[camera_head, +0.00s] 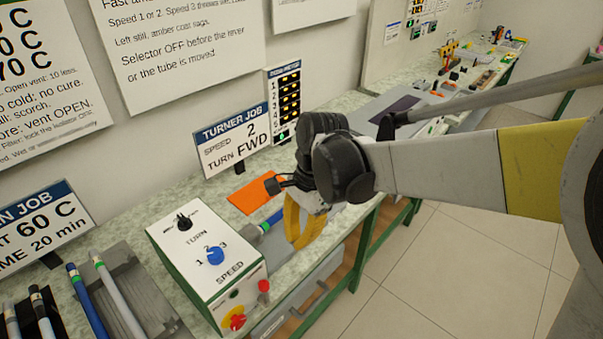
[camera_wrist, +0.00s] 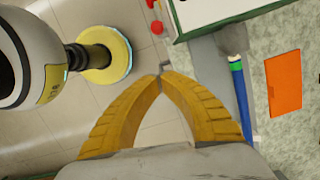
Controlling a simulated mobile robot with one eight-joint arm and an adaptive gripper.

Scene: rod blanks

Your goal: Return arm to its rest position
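My arm reaches in from the right in the head view, with my gripper (camera_head: 301,240) pointing down at the bench's front edge, just right of the control box. In the wrist view the two yellow fingers of my gripper (camera_wrist: 161,78) meet at their tips. Nothing shows held between them. The white and green control box (camera_head: 207,262) has a black TURN knob (camera_head: 183,222) and a blue SPEED knob (camera_head: 215,256). A blue rod with a green band (camera_head: 270,222) lies right of the box, partly hidden behind my gripper; it also shows in the wrist view (camera_wrist: 239,90).
An orange sheet (camera_head: 251,195) lies on the speckled bench behind the rod. The TURNER JOB sign (camera_head: 234,138) reads speed 2, turn FWD. Red knobs (camera_head: 236,320) are on the box's front. Several rods (camera_head: 88,296) lie at the lower left. Open tiled floor (camera_head: 440,270) is at the right.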

